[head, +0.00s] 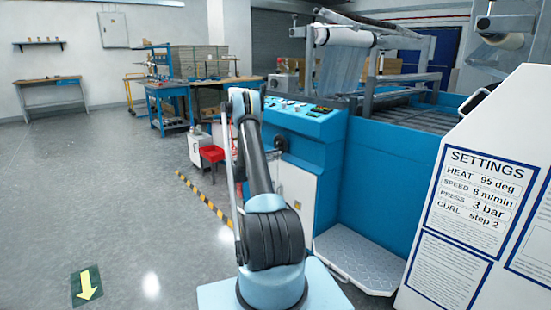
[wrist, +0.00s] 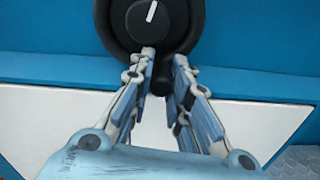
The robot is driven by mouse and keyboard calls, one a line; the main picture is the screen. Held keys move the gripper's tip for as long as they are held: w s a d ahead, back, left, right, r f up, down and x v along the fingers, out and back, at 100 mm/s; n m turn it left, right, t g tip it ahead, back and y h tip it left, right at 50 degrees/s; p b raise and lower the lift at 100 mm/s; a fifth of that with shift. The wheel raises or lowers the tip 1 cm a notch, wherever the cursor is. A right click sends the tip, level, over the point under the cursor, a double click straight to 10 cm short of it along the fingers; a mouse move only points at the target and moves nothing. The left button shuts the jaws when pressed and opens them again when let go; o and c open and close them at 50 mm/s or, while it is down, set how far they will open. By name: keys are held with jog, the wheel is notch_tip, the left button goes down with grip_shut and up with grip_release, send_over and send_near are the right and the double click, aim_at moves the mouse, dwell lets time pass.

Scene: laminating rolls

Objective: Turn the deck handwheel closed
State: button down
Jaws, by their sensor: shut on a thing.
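The deck handwheel (wrist: 122,25) is a black round wheel with a grey-white marked hub, at the top of the wrist view, on the blue machine face. Its top is cut off by the picture edge. A short black grip (wrist: 161,82) hangs at its lower edge. My gripper (wrist: 164,60) reaches up from below, its two fingers either side of this grip and shut on it. In the head view a dark round part, likely the handwheel (head: 280,144), shows on the machine front beside my arm. My gripper is hidden there behind the arm.
The blue machine has a control panel (head: 303,115) above the wheel. A metal tread-plate step (head: 358,262) lies at its foot. A white settings board (head: 480,200) stands close on the right. A red bin (head: 212,153) stands behind my arm. The floor to the left is open.

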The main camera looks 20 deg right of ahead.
aim_at(274, 140)
jog(key=w+r+m, duration=0.2)
jog(key=m, duration=0.6)
jog(key=w+a+r+m, duration=0.1)
jog(key=w+r+m, duration=0.1)
jog(key=m, duration=0.6)
jog(key=w+a+r+m, duration=0.1)
jog(key=w+r+m, duration=0.1)
jog(key=m, duration=0.6)
jog(key=shift+w+a, duration=0.15)
jog(key=shift+a, duration=0.05)
jog(key=shift+s+d+r+m, duration=0.15)
jog(key=shift+r+m, duration=0.15)
jog(key=shift+m, duration=0.45)
jog(key=shift+s+a+r+m, duration=0.1)
jog(key=shift+r+m, duration=0.2)
jog(key=shift+m, duration=0.45)
jog(key=c, duration=1.5)
grip_release()
jog(key=shift+d, duration=0.1)
